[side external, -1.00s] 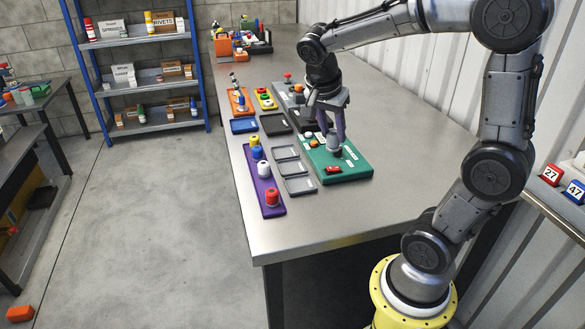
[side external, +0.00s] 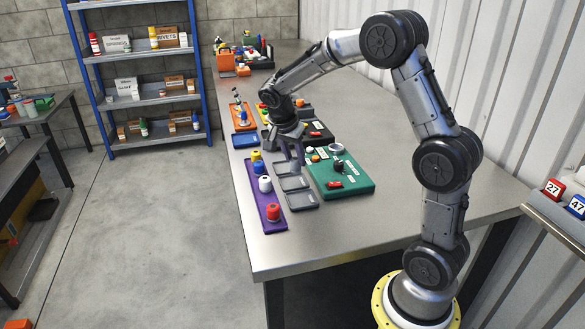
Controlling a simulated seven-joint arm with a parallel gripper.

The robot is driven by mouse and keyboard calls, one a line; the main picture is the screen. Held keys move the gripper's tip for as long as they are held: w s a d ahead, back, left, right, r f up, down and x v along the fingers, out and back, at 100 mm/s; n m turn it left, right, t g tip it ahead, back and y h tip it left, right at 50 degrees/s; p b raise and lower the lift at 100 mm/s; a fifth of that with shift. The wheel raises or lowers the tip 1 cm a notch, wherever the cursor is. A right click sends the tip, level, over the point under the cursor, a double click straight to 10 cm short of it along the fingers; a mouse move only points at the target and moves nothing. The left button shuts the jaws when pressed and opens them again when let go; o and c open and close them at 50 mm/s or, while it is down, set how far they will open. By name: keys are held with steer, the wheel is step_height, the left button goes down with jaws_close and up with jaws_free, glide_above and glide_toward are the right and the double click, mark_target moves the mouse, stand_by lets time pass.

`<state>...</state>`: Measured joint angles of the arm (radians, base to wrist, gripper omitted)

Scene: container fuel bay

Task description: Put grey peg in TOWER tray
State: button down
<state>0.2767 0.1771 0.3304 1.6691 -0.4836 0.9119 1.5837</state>
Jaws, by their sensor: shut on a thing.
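My gripper (side external: 292,163) is shut on the grey peg (side external: 295,168), which shows small between its fingers. It is above the column of small grey trays (side external: 301,207), over their upper part. I cannot tell whether the peg touches a tray. The labels on the trays are too small to read, so I cannot tell which one is TOWER. The farthest tray is partly hidden by my gripper.
A green board (side external: 352,187) with a red switch (side external: 334,184) lies just right of the trays. A purple rack (side external: 274,228) with several coloured pegs stands left. Dark and blue trays (side external: 244,140) lie beyond. The table's near right is clear.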

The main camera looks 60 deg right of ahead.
mark_target(292, 168)
steer(key=shift+w+d+f, duration=0.2)
steer(key=shift+w+f, duration=0.1)
steer(key=shift+f, duration=0.1)
steer(key=shift+w+f, duration=0.15)
steer(key=shift+f, duration=1.55)
steer(key=shift+f, duration=0.2)
steer(key=c, duration=0.5)
jaws_free()
steer(key=shift+r, duration=0.15)
